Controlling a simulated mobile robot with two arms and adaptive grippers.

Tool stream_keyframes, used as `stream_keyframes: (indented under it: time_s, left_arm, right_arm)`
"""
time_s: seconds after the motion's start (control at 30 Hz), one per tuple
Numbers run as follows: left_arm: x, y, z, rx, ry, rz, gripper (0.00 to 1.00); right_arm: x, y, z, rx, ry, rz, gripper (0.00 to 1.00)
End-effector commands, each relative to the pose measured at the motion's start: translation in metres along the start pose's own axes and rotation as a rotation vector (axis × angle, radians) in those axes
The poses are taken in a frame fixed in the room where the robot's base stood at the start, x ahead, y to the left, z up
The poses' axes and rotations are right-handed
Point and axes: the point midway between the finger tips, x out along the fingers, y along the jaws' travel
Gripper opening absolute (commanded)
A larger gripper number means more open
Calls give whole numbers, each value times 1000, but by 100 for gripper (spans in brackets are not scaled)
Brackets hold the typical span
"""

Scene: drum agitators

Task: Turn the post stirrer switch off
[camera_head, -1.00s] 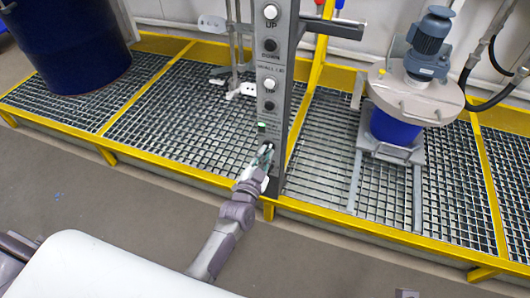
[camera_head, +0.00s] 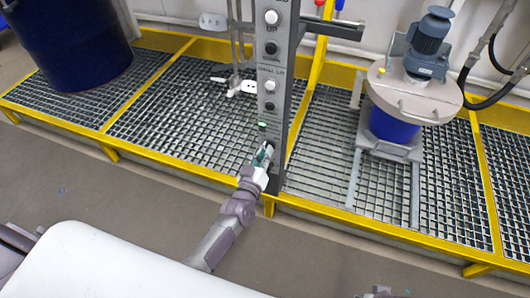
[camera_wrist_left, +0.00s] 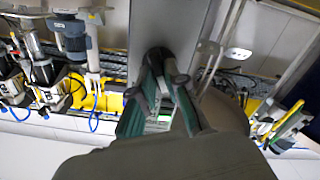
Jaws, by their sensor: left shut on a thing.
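The grey control post (camera_head: 284,75) stands upright in the middle of the head view. Near its lower end is a dark switch knob, largely hidden behind my left gripper (camera_head: 264,152); a green light (camera_head: 262,124) glows just above it. In the left wrist view the round black knob (camera_wrist_left: 158,55) shows against the post's grey face. My left gripper's green-padded fingers (camera_wrist_left: 160,95) reach up to the knob, one on each side, and are shut on it. The knob's exact angle is hard to tell.
White buttons (camera_head: 271,17) and black buttons (camera_head: 270,48) sit higher on the post. A stirrer motor (camera_head: 428,45) tops a lidded blue drum (camera_head: 392,125) at the right. A dark blue drum (camera_head: 68,45) stands at the left. Yellow-edged grating (camera_head: 160,105) surrounds the post.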

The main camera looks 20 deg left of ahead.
Motion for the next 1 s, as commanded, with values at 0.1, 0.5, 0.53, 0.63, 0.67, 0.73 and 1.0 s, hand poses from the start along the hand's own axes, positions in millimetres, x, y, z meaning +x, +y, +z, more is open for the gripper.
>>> stream_keyframes:
  time_s: [0.1, 0.5, 0.53, 0.63, 0.67, 0.73, 1.0]
  left_arm:
    - [0, 0, 1, -81, -1, 0, 0]
    - [0, -1, 0, -233, -1, 0, 0]
    - [0, -1, 1, -238, -1, 0, 0]
    - [0, -1, 0, -248, -1, 0, 0]
    - [0, -1, 0, -250, -1, -1, 0]
    - [0, -1, 0, -252, -1, -1, 0]
    - [0, -1, 0, -253, -1, -1, 0]
  right_arm:
    - [0, 0, 0, 0, 0, 0, 40]
    - [0, 0, 0, 0, -1, 0, 40]
    - [0, 0, 0, 0, -1, 0, 40]
    - [-1, 0, 0, 0, 1, 0, 40]
    - [-1, 0, -1, 0, 2, 0, 40]
    - [-1, 0, -1, 0, 3, -1, 40]
    - [-2, 0, -2, 0, 4, 0, 40]
